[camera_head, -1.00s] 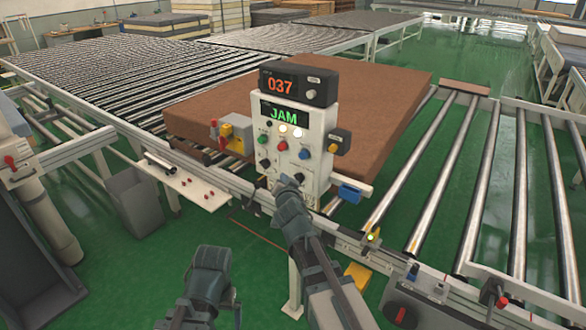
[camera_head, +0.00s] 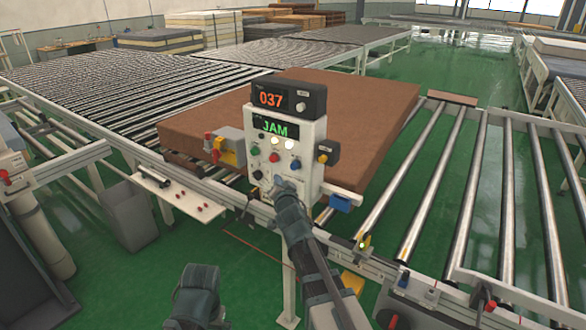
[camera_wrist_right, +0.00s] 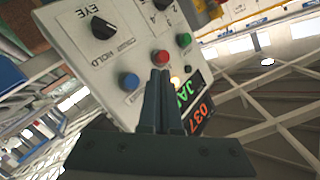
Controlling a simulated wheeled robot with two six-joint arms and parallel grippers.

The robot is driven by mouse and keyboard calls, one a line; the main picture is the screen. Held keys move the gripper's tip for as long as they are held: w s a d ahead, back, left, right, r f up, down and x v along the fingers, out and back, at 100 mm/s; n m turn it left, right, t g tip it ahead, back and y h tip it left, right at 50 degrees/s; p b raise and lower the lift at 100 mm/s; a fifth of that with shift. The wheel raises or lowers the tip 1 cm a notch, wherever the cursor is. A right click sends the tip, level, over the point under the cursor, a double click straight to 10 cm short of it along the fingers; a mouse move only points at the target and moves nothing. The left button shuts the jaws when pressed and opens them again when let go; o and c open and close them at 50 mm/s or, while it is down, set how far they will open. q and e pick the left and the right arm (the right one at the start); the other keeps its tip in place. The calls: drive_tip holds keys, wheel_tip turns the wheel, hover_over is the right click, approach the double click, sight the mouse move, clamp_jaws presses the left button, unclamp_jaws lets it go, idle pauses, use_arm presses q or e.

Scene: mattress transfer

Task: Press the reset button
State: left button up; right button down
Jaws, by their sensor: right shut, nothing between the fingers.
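The white control panel (camera_head: 310,134) stands upright in the middle of the head view, with a green "JAM" display and an orange "037" box. It has a green button (camera_head: 255,151), a red button (camera_head: 274,158), a blue button (camera_head: 295,164) and black knobs; I cannot read which is labelled reset. My right gripper (camera_head: 279,181) is shut and empty, just in front of the panel's lower face. In the right wrist view its fingertips (camera_wrist_right: 160,74) appear just below the red button (camera_wrist_right: 161,57), right of the blue button (camera_wrist_right: 129,81); contact is unclear. My left arm shows at lower left; its jaws cannot be made out.
A large brown mattress (camera_head: 360,110) lies on the roller conveyor behind the panel. A yellow and red switch unit (camera_head: 228,150) sits at the panel's left, and a small shelf (camera_head: 185,203) beyond it. Bare rollers (camera_head: 445,190) extend to the right.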

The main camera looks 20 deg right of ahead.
sight(291, 166)
drive_tip(key=shift+w+d, duration=0.85)
drive_tip(key=shift+d, duration=0.25)
drive_tip(key=shift+w+d, duration=0.85)
drive_tip(key=shift+d, duration=0.2)
drive_tip(key=shift+d, duration=0.1)
idle(0.5)
drive_tip(key=shift+w+d, duration=0.3)
drive_tip(key=shift+w+d, duration=0.5)
drive_tip(key=shift+d, duration=0.15)
idle(1.1)
drive_tip(key=shift+s+a, duration=0.8)
drive_tip(key=shift+a, duration=0.2)
drive_tip(key=shift+s+a, duration=0.8)
drive_tip(key=shift+a, duration=0.2)
drive_tip(key=shift+s+a, duration=0.75)
drive_tip(key=shift+a, duration=0.2)
drive_tip(key=shift+f, duration=0.1)
